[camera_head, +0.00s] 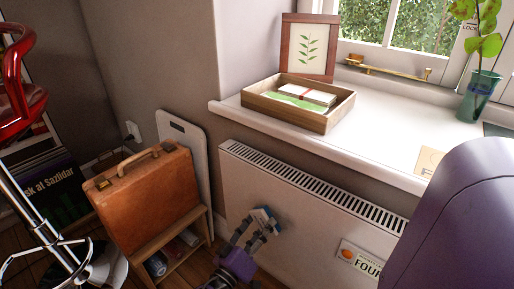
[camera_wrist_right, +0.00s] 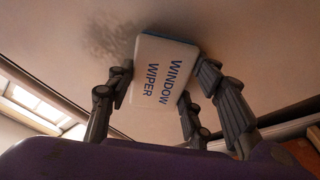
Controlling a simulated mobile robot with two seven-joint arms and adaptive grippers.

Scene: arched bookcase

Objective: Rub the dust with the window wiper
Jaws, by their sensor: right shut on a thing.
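The window wiper (camera_wrist_right: 162,72) is a white block with a blue edge and blue lettering. In the head view the wiper (camera_head: 265,216) is in front of the white radiator (camera_head: 300,200). My right gripper (camera_head: 254,236) is shut on it, with fingers on both sides in the right wrist view (camera_wrist_right: 160,88). The dust (camera_wrist_right: 112,36) is a dark speckled smudge on the pale surface behind the wiper, at its upper left in the right wrist view. I cannot tell whether the wiper touches that surface. In the head view I cannot make out the dust. My left gripper is out of view.
A windowsill (camera_head: 385,150) above the radiator holds a wooden tray (camera_head: 325,121), a framed leaf picture (camera_head: 309,47) and a plant vase (camera_head: 478,98). A brown suitcase (camera_head: 145,200) stands on a small wooden shelf (camera_head: 178,262) left of the gripper. A red stool (camera_head: 15,75) is at far left.

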